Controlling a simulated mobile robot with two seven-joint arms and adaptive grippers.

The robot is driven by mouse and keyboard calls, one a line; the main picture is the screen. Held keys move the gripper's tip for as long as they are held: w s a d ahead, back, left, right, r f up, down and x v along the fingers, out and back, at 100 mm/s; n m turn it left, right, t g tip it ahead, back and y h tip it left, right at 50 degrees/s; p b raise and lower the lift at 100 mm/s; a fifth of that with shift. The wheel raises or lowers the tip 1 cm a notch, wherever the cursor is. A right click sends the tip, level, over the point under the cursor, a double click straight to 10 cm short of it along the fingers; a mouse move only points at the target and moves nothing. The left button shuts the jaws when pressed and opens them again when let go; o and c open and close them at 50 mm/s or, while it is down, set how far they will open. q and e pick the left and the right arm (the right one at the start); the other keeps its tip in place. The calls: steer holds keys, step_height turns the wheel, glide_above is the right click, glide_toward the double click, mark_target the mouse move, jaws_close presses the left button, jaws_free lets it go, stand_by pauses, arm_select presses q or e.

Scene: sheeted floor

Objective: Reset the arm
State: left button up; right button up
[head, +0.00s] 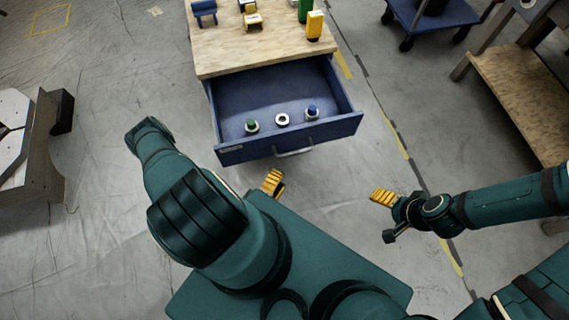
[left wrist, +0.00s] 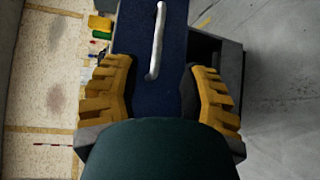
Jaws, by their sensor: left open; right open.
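My left arm comes up from the bottom left in the head view. My left gripper (head: 272,183) is partly hidden behind my arm there, a little in front of the open drawer. In the left wrist view the left gripper (left wrist: 160,80) is open, its yellow fingers apart with nothing held between them. The blue drawer front and its pale handle (left wrist: 158,40) lie beyond the fingers. My right gripper (head: 386,205) is open and empty over the floor, to the right of the drawer. My right arm comes in from the right edge.
The blue drawer (head: 338,127) is pulled out and holds a green-topped piece (head: 252,126), a white ring (head: 282,120) and a blue-topped piece (head: 312,112). Several objects stand on the wooden top (head: 225,50). A wooden shelf (head: 525,95) is at right; a pale bench (head: 35,150) is at left.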

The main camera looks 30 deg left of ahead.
arm_select(q)
steer(key=shift+s, duration=0.35)
stand_by(0.3)
steer(key=w+d+f+m+g+h, duration=0.1)
steer(key=w+d+m+g+h, duration=0.3)
steer(key=w+m+g+h, duration=0.65)
steer(key=s+d+r+m+g+y, duration=0.2)
steer(key=d+r+m+g+y, duration=0.2)
steer(key=r+m, duration=0.4)
steer(key=shift+s+d+r+y, duration=0.15)
steer(key=shift+d+r+y, duration=0.3)
steer(key=shift+d+y, duration=0.55)
steer(key=shift+d+h, duration=0.2)
steer(key=shift+h, duration=0.05)
